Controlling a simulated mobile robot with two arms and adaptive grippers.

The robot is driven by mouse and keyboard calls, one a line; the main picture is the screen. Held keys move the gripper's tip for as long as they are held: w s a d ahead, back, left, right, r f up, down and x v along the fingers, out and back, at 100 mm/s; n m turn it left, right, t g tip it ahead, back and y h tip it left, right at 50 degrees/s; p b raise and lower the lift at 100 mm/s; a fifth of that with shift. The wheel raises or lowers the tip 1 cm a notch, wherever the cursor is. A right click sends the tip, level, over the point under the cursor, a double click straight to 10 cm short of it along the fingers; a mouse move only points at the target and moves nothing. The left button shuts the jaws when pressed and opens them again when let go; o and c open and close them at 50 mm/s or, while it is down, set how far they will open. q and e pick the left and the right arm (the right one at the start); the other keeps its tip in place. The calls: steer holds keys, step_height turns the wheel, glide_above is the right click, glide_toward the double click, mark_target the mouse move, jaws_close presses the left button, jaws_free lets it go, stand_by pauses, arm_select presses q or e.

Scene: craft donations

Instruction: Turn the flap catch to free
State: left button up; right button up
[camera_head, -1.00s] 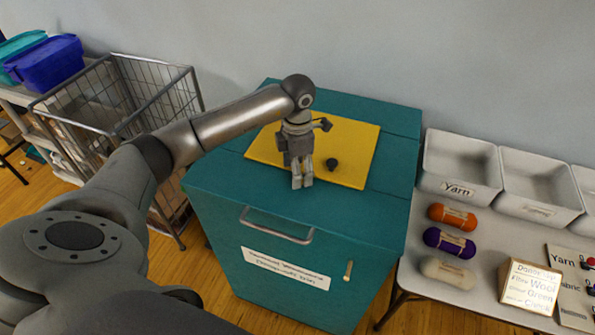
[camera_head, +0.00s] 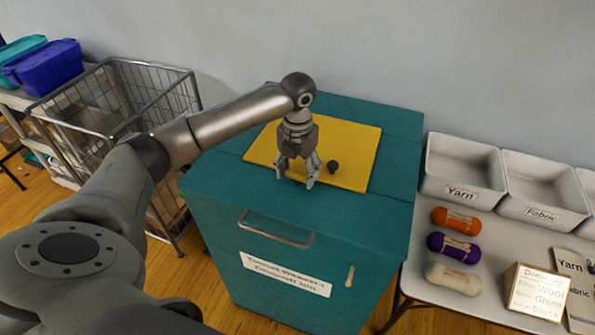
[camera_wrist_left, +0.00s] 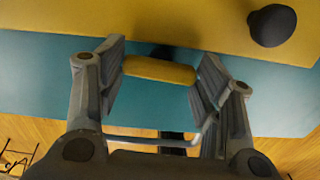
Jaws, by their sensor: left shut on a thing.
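The teal bin (camera_head: 300,207) has a yellow flap (camera_head: 353,150) on top with a black knob (camera_head: 333,166); the knob also shows in the wrist view (camera_wrist_left: 272,25). The flap catch (camera_wrist_left: 160,70) is a short yellow bar, lying crosswise close to the flap's front edge and roughly along it. My left gripper (camera_head: 298,181) points down at the flap's front edge. In the wrist view its fingers (camera_wrist_left: 160,86) are wide apart and shut on the catch's two ends. The catch is hidden by the gripper in the head view. My right gripper is not in view.
A bar handle (camera_head: 276,232) and a small tan peg (camera_head: 349,276) are on the bin's front. A wire cart (camera_head: 118,105) stands left. A table at right holds white trays (camera_head: 462,175), yarn rolls (camera_head: 453,248) and a sign (camera_head: 537,290). The bin's top around the flap is clear.

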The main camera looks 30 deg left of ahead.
mark_target(297, 173)
arm_select(q)
steer(key=shift+n, duration=0.6)
steer(key=o, duration=1)
step_height(297, 173, up, 12)
steer(key=shift+r, duration=0.1)
